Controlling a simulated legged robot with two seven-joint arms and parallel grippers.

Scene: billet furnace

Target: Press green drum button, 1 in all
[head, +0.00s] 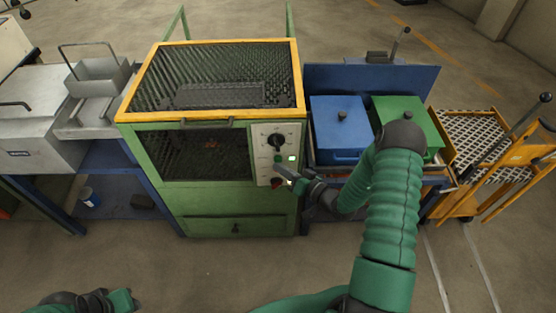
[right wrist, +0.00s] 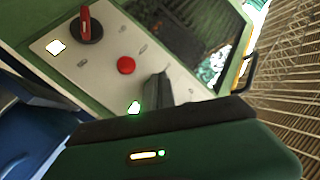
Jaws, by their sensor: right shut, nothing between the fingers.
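The control panel (head: 262,140) is a pale plate on the front right of the green furnace. It carries a black knob (head: 274,140) and a lit green button (head: 291,158). In the right wrist view the green light (right wrist: 134,107) glows beside my right gripper's fingers (right wrist: 157,90), with a red button (right wrist: 126,65) just beyond. My right gripper (head: 280,169) is shut and empty, in front of the panel and just below the green button. I cannot tell whether it touches the panel. My left gripper (head: 124,300) is low at the bottom left, far from the panel.
A red switch (right wrist: 86,25) and a white light (right wrist: 56,47) share the panel. The furnace has a yellow-framed mesh top (head: 215,121). Blue (head: 338,125) and green (head: 410,112) lidded boxes stand to the right, beside an orange cart (head: 490,165). The floor in front is open.

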